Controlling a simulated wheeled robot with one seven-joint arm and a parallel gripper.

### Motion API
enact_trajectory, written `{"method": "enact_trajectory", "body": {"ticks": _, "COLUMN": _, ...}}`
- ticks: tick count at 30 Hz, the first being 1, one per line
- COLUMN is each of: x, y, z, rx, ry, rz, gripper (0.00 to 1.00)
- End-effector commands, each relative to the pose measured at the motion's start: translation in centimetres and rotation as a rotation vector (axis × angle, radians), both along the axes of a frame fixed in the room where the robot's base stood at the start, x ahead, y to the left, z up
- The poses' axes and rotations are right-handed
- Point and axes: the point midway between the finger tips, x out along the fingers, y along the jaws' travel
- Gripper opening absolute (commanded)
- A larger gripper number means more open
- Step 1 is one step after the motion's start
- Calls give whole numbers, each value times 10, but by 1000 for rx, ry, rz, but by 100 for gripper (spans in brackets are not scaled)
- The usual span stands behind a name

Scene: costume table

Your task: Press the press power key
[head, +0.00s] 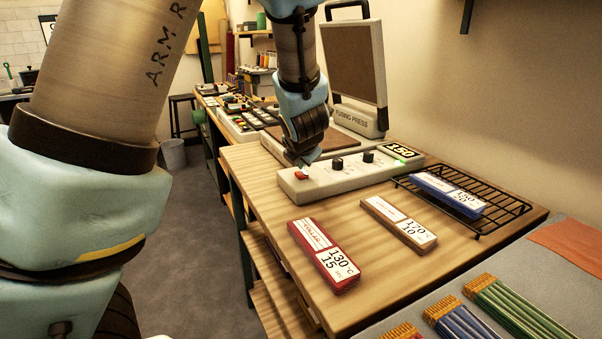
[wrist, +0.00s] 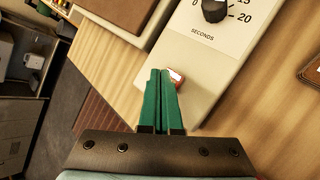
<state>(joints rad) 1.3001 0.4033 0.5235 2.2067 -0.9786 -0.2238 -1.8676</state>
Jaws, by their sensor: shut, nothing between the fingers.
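The press power key (head: 301,175) is a small red rocker at the left end of the cream control panel (head: 345,180) of the fusing press (head: 357,118). In the wrist view the red key (wrist: 178,77) shows just past my fingertips, partly hidden by them. My gripper (head: 304,163) is shut and empty, pointing down over the key. In the wrist view its green fingers (wrist: 163,75) lie together at the key. I cannot tell whether they touch it. The panel's display (head: 399,151) reads 150 and a green glow shows beside it.
Two dark knobs (head: 337,164) stand on the panel right of the key. A red card block (head: 323,255), a brown one (head: 398,222) and a blue one (head: 448,195) on a wire rack (head: 490,217) lie around the wooden table (head: 290,215). The press lid stands open.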

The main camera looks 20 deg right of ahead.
Motion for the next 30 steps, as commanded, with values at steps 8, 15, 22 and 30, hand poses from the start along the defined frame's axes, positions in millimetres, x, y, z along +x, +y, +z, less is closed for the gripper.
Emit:
{"method": "enact_trajectory", "body": {"ticks": 8, "x": 0, "y": 0, "z": -3, "rx": 0, "ry": 0, "rz": 0, "gripper": 0}}
{"method": "enact_trajectory", "body": {"ticks": 15, "x": 0, "y": 0, "z": -6, "rx": 1, "ry": 0, "rz": -1, "gripper": 0}}
{"method": "enact_trajectory", "body": {"ticks": 22, "x": 0, "y": 0, "z": -8, "rx": 1, "ry": 0, "rz": -1, "gripper": 0}}
{"method": "enact_trajectory", "body": {"ticks": 30, "x": 0, "y": 0, "z": -9, "rx": 1, "ry": 0, "rz": -1, "gripper": 0}}
